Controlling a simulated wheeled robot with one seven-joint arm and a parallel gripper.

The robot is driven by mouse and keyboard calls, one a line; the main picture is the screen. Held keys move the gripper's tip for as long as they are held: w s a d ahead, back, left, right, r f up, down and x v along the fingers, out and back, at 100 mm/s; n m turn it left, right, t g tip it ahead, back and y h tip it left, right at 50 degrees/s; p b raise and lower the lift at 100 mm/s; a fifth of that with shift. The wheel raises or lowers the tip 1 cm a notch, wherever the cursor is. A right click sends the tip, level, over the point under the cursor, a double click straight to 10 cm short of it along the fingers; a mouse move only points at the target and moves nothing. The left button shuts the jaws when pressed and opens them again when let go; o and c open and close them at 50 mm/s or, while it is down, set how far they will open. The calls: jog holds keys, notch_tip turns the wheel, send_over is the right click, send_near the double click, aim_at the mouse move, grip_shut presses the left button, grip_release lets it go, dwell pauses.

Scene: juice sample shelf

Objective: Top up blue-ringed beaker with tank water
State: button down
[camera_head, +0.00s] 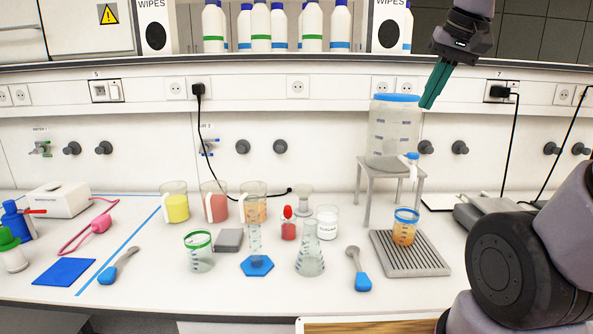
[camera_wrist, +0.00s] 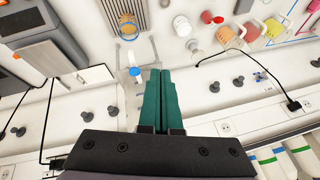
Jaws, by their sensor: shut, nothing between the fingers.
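The blue-ringed beaker (camera_head: 404,232) holds orange liquid and stands upright on a grey grooved tray (camera_head: 430,264). It also shows near the top of the wrist view (camera_wrist: 128,27). The tank (camera_head: 393,135) is clear with a blue rim and stands on a grey stand (camera_head: 391,170) behind the beaker. Its tap (camera_head: 412,160) has a blue top and sits above the beaker; no stream of water shows. My gripper (camera_head: 427,106) has green fingers, which are shut and empty, in front of the tank's upper right edge. In the wrist view its fingers (camera_wrist: 160,74) lie beside the tank, which is partly hidden.
Beakers of yellow (camera_head: 177,208), red (camera_head: 213,205) and orange liquid stand mid-left. A green-ringed beaker (camera_head: 198,256), a flask (camera_head: 310,258) and a cylinder (camera_head: 254,240) stand nearer. A blue-handled scoop (camera_head: 361,280) lies left of the tray. A shelf of bottles (camera_head: 261,28) is above.

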jog(key=s+a+f+m+t, duration=0.1)
jog(key=s+f+t, duration=0.1)
jog(key=s, duration=0.3)
jog(key=shift+s+a+f, duration=0.15)
jog(key=shift+s+a, duration=0.1)
jog(key=shift+a, duration=0.05)
